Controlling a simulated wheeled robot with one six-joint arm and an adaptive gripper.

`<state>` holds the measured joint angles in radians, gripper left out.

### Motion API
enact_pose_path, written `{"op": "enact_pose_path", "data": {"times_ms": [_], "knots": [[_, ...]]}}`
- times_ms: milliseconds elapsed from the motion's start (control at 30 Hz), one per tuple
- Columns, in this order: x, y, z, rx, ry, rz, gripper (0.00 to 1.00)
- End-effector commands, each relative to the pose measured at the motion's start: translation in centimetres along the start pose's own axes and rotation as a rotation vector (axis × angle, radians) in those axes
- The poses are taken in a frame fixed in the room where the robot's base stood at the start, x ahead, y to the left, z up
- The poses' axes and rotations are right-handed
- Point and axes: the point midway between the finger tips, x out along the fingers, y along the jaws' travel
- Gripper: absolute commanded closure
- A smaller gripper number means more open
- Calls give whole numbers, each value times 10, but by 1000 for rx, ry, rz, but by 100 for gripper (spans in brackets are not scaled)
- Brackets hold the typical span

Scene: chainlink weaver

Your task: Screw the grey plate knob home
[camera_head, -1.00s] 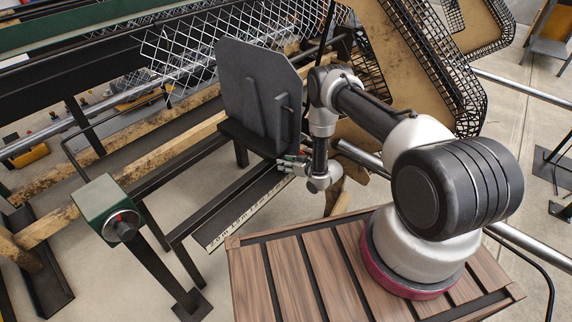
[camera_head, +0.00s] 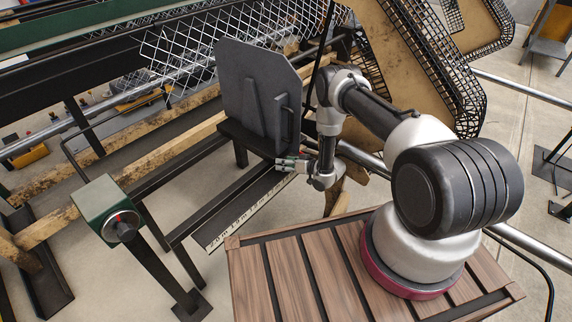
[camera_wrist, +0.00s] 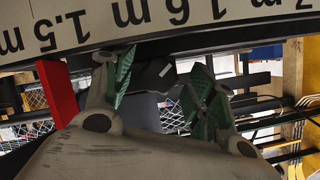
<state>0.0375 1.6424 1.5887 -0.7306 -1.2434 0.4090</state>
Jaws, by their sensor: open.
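The grey plate (camera_head: 262,85) stands upright, leaning slightly, on a dark frame left of my arm. It has raised ribs and a dark handle-like bar near its right edge. My gripper (camera_head: 283,163) is just below the plate's lower right corner, beside the dark support. In the wrist view my gripper (camera_wrist: 163,88) shows two green-padded fingers spread apart with nothing held. A dark grey surface shows behind and between the fingers. I cannot make out the knob for certain in either view; it may be hidden or too small.
A measuring strip (camera_head: 235,222) runs along the dark rail below the plate; it crosses the top of the wrist view (camera_wrist: 160,20). A green box with a dial (camera_head: 110,212) stands at left. Chain-link mesh (camera_head: 185,55) lies behind. Open floor shows between the rails.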

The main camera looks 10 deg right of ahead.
Motion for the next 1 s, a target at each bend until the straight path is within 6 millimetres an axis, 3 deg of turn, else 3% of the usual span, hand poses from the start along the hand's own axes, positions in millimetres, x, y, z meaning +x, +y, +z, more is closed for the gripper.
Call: {"op": "enact_pose_path", "data": {"times_ms": [167,267,500,700,1000], "knots": [[-12,1,0,1,0,2,44],[-31,1,0,3,0,3,44],[-88,12,22,6,0,4,44],[-124,19,35,3,1,3,44],[-141,21,41,0,0,0,44]]}}
